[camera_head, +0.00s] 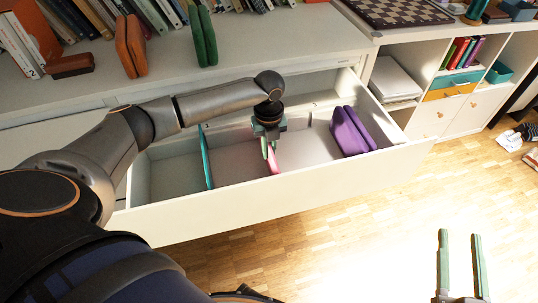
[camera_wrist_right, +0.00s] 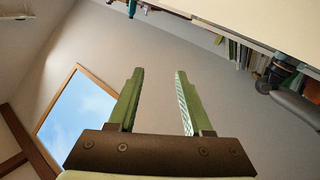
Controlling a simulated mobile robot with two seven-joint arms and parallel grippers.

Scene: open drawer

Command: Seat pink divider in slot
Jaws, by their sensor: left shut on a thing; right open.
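The pink divider (camera_head: 273,161) stands in the open white drawer (camera_head: 290,203), between a teal divider (camera_head: 207,158) on the left and a purple pair of pouches or panels (camera_head: 351,131) on the right. My left gripper (camera_head: 268,146) reaches down into the drawer and is shut on the pink divider's upper part. The slot is hidden, and I cannot tell whether the divider's lower edge sits in it. My right gripper (camera_head: 461,262) is open and empty over the floor at the lower right; its two green fingers also show in the right wrist view (camera_wrist_right: 158,103).
Orange (camera_head: 131,46) and green (camera_head: 203,37) objects stand on the cabinet top near rows of books (camera_head: 85,16). A shelf unit (camera_head: 470,112) stands at right. The wooden floor (camera_head: 330,240) in front is mostly clear.

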